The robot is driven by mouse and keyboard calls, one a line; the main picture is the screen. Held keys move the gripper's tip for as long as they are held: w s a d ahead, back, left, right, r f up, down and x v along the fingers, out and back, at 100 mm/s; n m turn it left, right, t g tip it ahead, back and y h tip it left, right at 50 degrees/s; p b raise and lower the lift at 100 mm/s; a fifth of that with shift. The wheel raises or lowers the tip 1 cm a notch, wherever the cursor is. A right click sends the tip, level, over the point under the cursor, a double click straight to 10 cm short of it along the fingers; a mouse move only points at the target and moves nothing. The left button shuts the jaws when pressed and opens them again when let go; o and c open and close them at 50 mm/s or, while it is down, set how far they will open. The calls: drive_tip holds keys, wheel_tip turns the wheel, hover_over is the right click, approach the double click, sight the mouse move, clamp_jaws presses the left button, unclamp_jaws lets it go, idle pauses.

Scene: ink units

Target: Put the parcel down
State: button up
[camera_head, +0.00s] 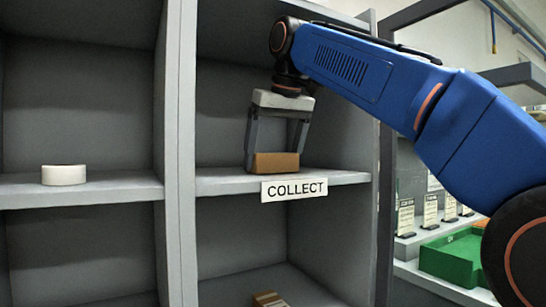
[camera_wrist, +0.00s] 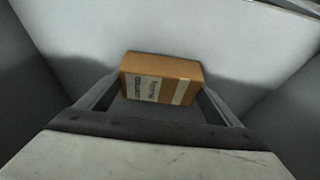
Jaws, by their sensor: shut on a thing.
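The parcel is a small brown cardboard box (camera_head: 276,163) in the head view. It is at the COLLECT shelf (camera_head: 340,178), close to the front edge, and looks to be on or just above the board; I cannot tell which. My gripper (camera_head: 277,158) points down with one finger on each side of the parcel and is shut on it. In the wrist view the parcel (camera_wrist: 160,78) shows a white printed label and a pale tape strip, between the fingers (camera_wrist: 160,98). A white COLLECT sign (camera_head: 294,189) is on the shelf's front edge.
A white tape-like roll (camera_head: 64,175) stands on the shelf to the left, beyond a grey upright divider (camera_head: 180,150). Another brown box (camera_head: 268,299) lies in the compartment below. A green bin (camera_head: 452,260) and small labelled items (camera_head: 430,210) are at the right.

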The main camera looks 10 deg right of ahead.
drive_tip(key=shift+f, duration=0.15)
drive_tip(key=o, duration=1.1)
drive_tip(key=shift+s+d+r, duration=0.1)
drive_tip(key=shift+s+r, duration=0.1)
drive_tip(key=shift+r, duration=0.45)
drive_tip(key=s+d, duration=0.1)
drive_tip(key=s, duration=0.2)
drive_tip(key=s+d, duration=0.2)
drive_tip(key=s, duration=0.2)
drive_tip(key=s+d, duration=0.1)
drive_tip(key=s, duration=0.3)
drive_tip(key=shift+d, duration=0.35)
drive_tip(key=shift+s, duration=0.1)
